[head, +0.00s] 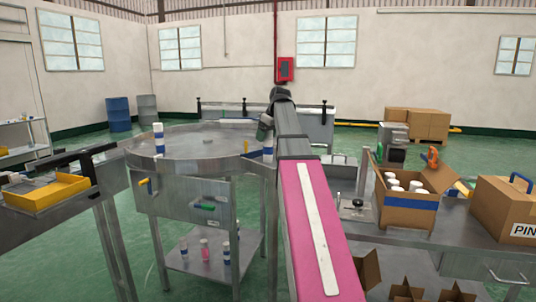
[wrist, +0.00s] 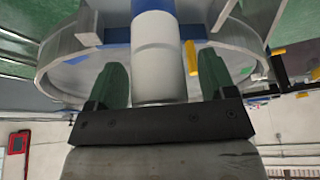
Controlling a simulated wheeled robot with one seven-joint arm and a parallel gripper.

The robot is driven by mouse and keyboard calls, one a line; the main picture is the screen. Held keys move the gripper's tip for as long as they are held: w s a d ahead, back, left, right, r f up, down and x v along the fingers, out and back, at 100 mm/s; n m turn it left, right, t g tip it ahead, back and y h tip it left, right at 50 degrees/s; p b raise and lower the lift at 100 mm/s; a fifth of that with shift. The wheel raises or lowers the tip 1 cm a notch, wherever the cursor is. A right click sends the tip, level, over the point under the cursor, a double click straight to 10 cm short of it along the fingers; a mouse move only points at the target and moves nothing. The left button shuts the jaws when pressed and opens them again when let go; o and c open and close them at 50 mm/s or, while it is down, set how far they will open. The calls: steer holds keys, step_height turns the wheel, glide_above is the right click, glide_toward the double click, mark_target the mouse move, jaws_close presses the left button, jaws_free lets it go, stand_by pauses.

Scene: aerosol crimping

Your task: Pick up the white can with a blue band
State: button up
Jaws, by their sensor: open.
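A white can with a blue band (head: 268,154) stands upright at the right rim of the round metal table (head: 200,160). In the wrist view the white can (wrist: 158,60) fills the space between the two green fingers, with blue at the top edge of the picture. My gripper (head: 265,130) is at the can, its fingers on either side; in the wrist view my gripper (wrist: 160,82) looks open, and I cannot tell whether a finger touches the can. A second white can with blue bands (head: 158,138) stands on the table's left side.
Below the table, a shelf (head: 210,264) holds blue-and-white cans and a pink one. At right, an open cardboard box (head: 408,212) of white cans stands on a bench beside a press (head: 356,200). A yellow tray (head: 46,193) is at left. The table's middle is mostly clear.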

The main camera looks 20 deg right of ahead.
jaws_close()
